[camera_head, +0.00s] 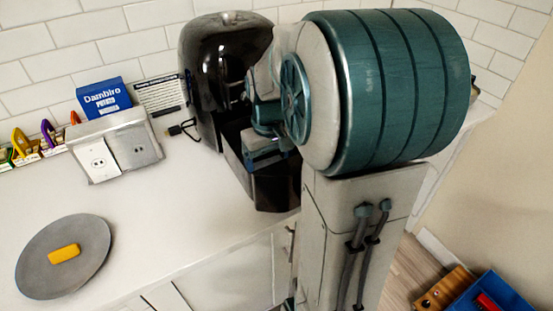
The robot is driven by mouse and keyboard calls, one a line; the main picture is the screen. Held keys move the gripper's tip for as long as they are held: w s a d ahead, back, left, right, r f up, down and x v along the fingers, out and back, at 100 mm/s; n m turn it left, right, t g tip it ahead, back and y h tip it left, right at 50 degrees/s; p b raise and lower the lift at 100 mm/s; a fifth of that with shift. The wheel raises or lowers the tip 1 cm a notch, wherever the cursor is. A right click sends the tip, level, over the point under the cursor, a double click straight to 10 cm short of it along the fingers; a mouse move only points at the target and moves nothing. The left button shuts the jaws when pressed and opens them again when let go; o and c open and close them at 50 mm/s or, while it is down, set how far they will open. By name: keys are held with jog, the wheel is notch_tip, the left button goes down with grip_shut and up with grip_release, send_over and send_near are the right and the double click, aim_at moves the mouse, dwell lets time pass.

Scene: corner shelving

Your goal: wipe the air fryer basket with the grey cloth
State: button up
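The black air fryer (203,75) stands on the counter against the tiled wall. Its dark basket (272,188) is pulled out at the front and reaches the counter's front edge. My gripper (266,155) points down at the basket's opening, partly behind my arm. Its fingertips are hidden, so I cannot tell whether it is open or shut. I cannot make out the grey cloth; the inside of the basket is mostly hidden.
A grey round plate (40,262) with a yellow block (63,254) lies at the front left. A metal outlet box (116,146), a blue box (103,97) and a black plug (182,128) are behind. A blue bin (497,296) is at lower right. The middle counter is clear.

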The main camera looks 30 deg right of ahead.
aim_at(282, 158)
jog(key=shift+a, duration=0.4)
jog(key=shift+w+d+p, duration=0.1)
jog(key=shift+d+p, duration=0.3)
jog(key=shift+d, duration=3.6)
jog(key=shift+s+a+f, duration=0.1)
jog(key=shift+a, duration=1.95)
jog(key=shift+s+a+f, duration=0.1)
jog(key=shift+a, duration=1.9)
jog(key=shift+w+d+r, duration=0.1)
jog(key=shift+d+r, duration=0.05)
jog(key=shift+d, duration=1.9)
jog(key=shift+d, duration=0.15)
jog(key=shift+w+d+r+p, duration=0.1)
jog(key=shift+w+d+p, duration=0.25)
jog(key=shift+d, duration=0.55)
jog(key=shift+w+d+r+p, duration=0.15)
jog(key=shift+w+d, duration=0.4)
jog(key=shift+d, duration=0.35)
jog(key=shift+s+a+f, duration=0.1)
jog(key=shift+a+f, duration=0.05)
jog(key=shift+a, duration=1.85)
jog(key=shift+s+a+f, duration=0.1)
jog(key=shift+a, duration=1.9)
jog(key=shift+w+d+f, duration=0.1)
jog(key=shift+w+d, duration=0.05)
jog(key=shift+d, duration=3.75)
